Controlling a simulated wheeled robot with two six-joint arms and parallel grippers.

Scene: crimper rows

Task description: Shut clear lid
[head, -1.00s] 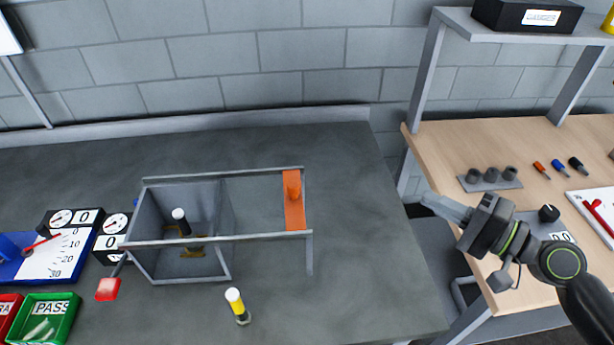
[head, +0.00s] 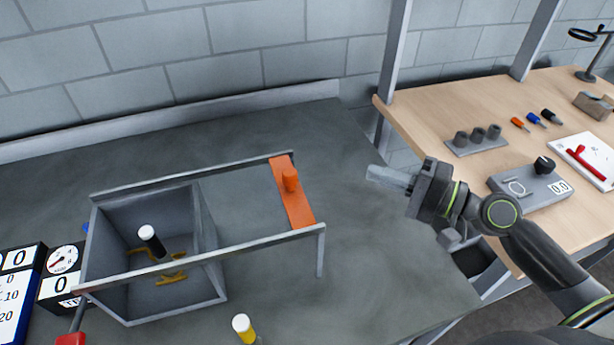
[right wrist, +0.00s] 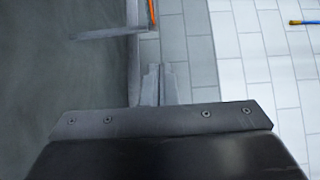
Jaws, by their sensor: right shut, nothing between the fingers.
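A white-capped black cylinder (head: 152,240) stands inside, by a yellow holder (head: 172,275). My right gripper (head: 372,175) is shut and empty, to the right of the orange bar and apart from it. In the right wrist view its fingers (right wrist: 152,88) are together, with an orange sliver (right wrist: 152,12) ahead. My left gripper is not shown.
Dial gauges (head: 62,265) are at the left. A wooden bench (head: 430,110) with a grey meter (head: 530,187) is at the right. The dark table between the orange bar and my gripper is clear.

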